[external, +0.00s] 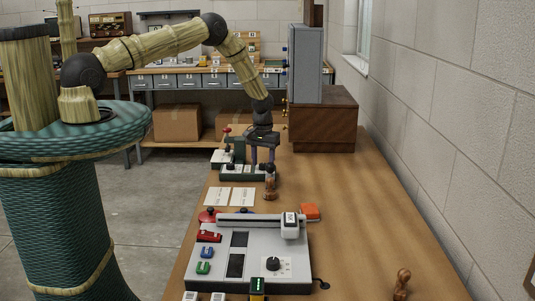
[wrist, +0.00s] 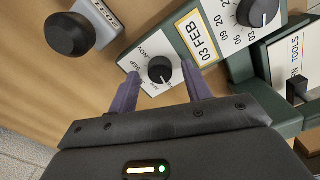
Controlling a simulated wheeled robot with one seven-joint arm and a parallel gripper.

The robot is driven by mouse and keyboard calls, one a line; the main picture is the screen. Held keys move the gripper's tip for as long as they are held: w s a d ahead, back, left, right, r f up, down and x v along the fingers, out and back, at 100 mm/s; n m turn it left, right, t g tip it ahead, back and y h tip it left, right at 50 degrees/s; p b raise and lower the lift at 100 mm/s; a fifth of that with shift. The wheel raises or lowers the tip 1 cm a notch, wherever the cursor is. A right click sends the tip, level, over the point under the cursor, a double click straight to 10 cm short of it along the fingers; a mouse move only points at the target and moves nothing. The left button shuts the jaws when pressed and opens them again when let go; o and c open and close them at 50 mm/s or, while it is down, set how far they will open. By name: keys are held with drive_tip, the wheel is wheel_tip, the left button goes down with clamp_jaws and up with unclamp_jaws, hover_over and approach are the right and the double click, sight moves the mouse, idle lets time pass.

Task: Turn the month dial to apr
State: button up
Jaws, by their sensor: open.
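The month dial (wrist: 160,70) is a round black knob with a pale pointer line on a white plate, in the wrist view. In the external view my gripper (external: 263,146) points down over the green-based date device (external: 232,173) at the table's far part, and the dial cannot be made out.
The day dial (wrist: 257,12) sits beyond the window. A black round knob (wrist: 70,33) stands left of the device in the wrist view.

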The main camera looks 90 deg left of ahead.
drive_tip(key=shift+f, duration=0.25)
drive_tip(key=c, duration=1)
drive_tip(key=shift+o, duration=0.2)
drive_tip(key=shift+m+b, duration=0.4)
drive_tip(key=shift+f+m+b, duration=0.15)
drive_tip(key=shift+m+b, duration=0.95)
drive_tip(key=shift+m, duration=0.1)
drive_tip(key=m+b, duration=0.2)
drive_tip(key=m, duration=0.2)
drive_tip(key=shift+m+b, duration=0.35)
drive_tip(key=shift+m, duration=0.05)
drive_tip(key=shift+r, duration=0.2)
